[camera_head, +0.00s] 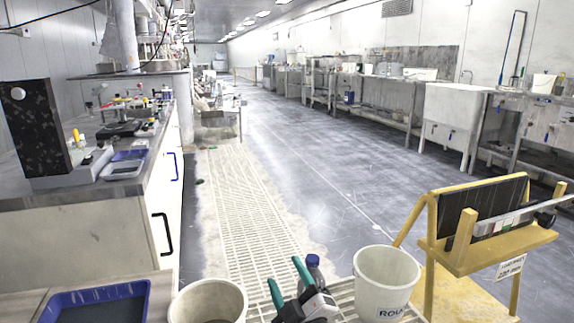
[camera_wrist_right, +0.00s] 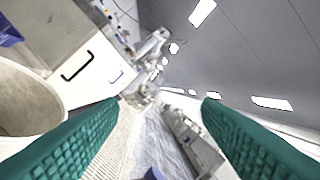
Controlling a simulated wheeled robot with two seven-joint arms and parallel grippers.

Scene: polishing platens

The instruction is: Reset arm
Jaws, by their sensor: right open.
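My right gripper (camera_head: 287,282) shows at the bottom middle of the head view, with two teal fingers pointing up and apart. In the right wrist view the same gripper (camera_wrist_right: 162,102) has its ribbed fingers wide apart with nothing between them. A bottle with a dark blue cap (camera_head: 313,262) stands just beside and partly behind the right gripper in the head view. My left gripper is in neither view.
A beige bucket (camera_head: 208,302) and a white bucket (camera_head: 386,285) flank the right gripper. A yellow stand (camera_head: 455,265) is at right. A blue tray (camera_head: 95,305) is at lower left, below the cluttered counter (camera_head: 45,195). The grated aisle (camera_head: 240,205) ahead is clear.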

